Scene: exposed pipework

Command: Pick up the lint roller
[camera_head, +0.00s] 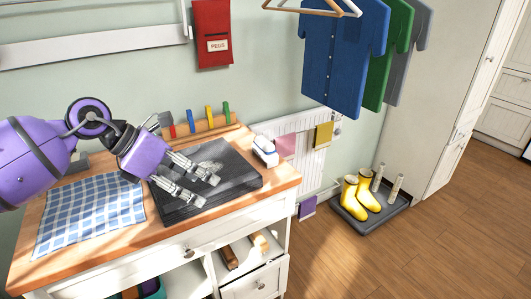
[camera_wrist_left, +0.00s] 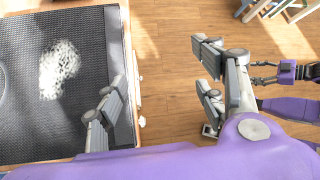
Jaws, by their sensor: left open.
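My left gripper (camera_head: 207,190) is open, with its fingers spread over the dark ribbed mat (camera_head: 235,179) on the wooden-topped cabinet. Nothing shows between its fingers. In the left wrist view the mat (camera_wrist_left: 25,115) lies to the left, with a white fuzzy patch (camera_wrist_left: 60,68) on it. A small white and blue object (camera_head: 265,150) stands beyond the gripper, at the mat's back right corner. It may be the lint roller, but it is too small to tell. A second purple arm's gripper (camera_wrist_left: 268,72) shows at the right of the left wrist view; its jaw state is unclear.
A blue checked cloth (camera_head: 92,215) lies left of the mat. A wooden rack (camera_head: 205,128) with several coloured-handled items stands behind it. The floor to the right is open.

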